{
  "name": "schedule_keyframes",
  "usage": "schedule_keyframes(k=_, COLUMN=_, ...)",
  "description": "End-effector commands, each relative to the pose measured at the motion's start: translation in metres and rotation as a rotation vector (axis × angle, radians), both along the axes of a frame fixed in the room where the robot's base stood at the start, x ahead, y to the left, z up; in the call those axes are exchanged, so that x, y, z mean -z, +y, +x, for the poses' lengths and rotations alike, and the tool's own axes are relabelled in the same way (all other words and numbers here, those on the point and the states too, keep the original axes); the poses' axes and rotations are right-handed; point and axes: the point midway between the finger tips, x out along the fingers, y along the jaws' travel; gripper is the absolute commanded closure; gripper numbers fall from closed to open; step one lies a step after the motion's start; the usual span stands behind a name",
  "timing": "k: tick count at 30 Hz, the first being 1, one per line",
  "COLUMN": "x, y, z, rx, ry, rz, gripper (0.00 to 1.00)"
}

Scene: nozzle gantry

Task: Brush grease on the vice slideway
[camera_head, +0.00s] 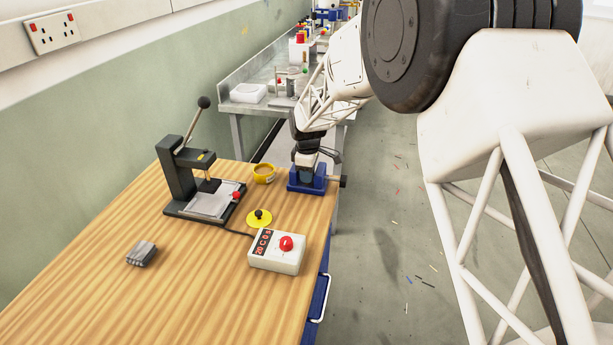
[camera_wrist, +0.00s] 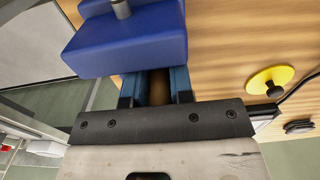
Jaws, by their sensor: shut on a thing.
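The blue vice (camera_head: 304,182) stands at the far right corner of the wooden bench, with a dark end part sticking out to the right. Its blue body also fills the top of the wrist view (camera_wrist: 130,40). My gripper (camera_head: 306,163) is right at the vice, from above. In the wrist view my two dark fingers (camera_wrist: 157,92) reach toward the blue body, with a narrow brown thing between them, which looks like the brush handle. The bristles and the slideway are hidden. A yellow tin (camera_head: 264,174) stands on the bench just left of the vice.
A black lever press (camera_head: 178,175) stands left of the tin. A yellow disc with a black knob (camera_head: 259,217), a white control box with a red button (camera_head: 277,252) and a small grey block (camera_head: 141,253) are nearer. The bench's front left is clear.

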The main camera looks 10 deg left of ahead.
Motion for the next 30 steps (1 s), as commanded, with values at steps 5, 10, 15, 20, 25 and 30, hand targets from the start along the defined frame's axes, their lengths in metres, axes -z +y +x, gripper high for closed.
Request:
schedule_keyframes(k=5, x=0.001, y=0.0, z=0.014, rx=0.0, ry=-0.002, rz=0.001, gripper=1.0)
schedule_keyframes(k=10, x=0.0, y=0.0, z=0.03, rx=0.0, ry=-0.002, rz=0.001, gripper=1.0)
schedule_keyframes(k=15, x=0.0, y=0.0, z=0.045, rx=0.001, ry=-0.001, rz=0.0, gripper=1.0)
schedule_keyframes(k=20, x=-0.006, y=0.0, z=0.052, rx=0.0, ry=-0.003, rz=0.001, gripper=1.0)
schedule_keyframes(k=25, x=-0.029, y=0.0, z=0.051, rx=0.0, ry=-0.002, rz=0.001, gripper=1.0)
schedule_keyframes(k=30, x=-0.044, y=0.001, z=0.052, rx=0.0, ry=-0.004, rz=0.002, gripper=1.0)
